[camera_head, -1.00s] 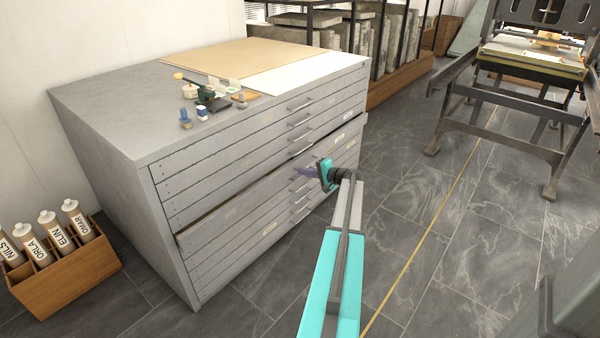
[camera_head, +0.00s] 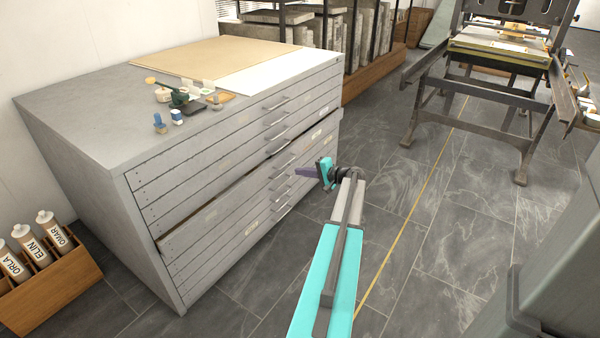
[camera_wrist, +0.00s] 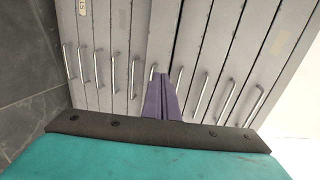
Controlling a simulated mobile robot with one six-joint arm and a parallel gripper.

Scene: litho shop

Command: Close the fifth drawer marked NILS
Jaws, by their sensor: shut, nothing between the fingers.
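A grey flat-file cabinet (camera_head: 80,135) with several wide, shallow drawers stands left of centre. One drawer (camera_head: 200,222), the fifth from the top as far as I can count, juts slightly out, with a dark gap along its top edge. The other drawers look flush. Small labels are on some fronts, but I cannot read NILS on any. My gripper (camera_head: 300,173) is shut and empty, in front of the drawers' right part and apart from them. In the wrist view its purple fingers (camera_wrist: 161,97) point at the row of bar handles (camera_wrist: 153,72), with the fronts running upright.
Small bottles, a brush and a tan board (camera_head: 215,57) lie on the cabinet top. A wooden crate (camera_head: 50,290) with named tubes stands at lower left. A press (camera_head: 500,60) stands at upper right. The tiled floor (camera_head: 410,215) right of the cabinet is clear.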

